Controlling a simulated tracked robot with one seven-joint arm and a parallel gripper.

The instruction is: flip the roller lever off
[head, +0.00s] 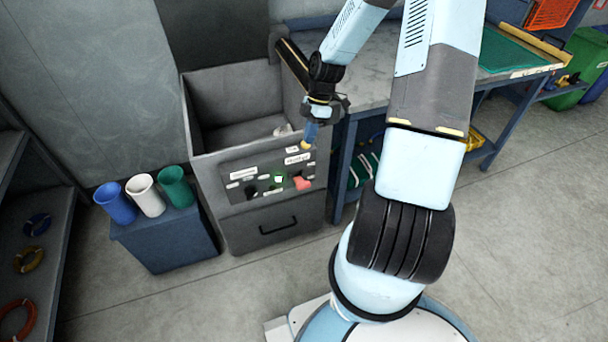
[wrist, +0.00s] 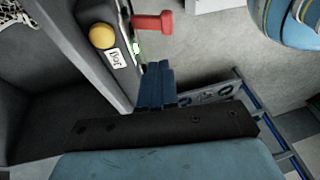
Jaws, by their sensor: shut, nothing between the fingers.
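The grey machine's front panel (head: 240,178) carries white labels, a small green light (head: 279,179) and a red lever (head: 302,183) at its right side. In the wrist view the red lever (wrist: 153,22) sticks out from the panel at the top. A round yellow button (wrist: 102,36) with a label reading "Jog" sits beside it. My gripper (head: 309,136) is above the panel's upper right corner. In the wrist view its blue fingers (wrist: 157,85) are together and empty, apart from the lever. I cannot read which label names the roller lever.
An open grey bin (head: 192,120) is behind the panel. A workbench (head: 365,90) stands close on the right. A blue cabinet (head: 165,245) with blue, white and green cups stands on the left. The floor in front is clear.

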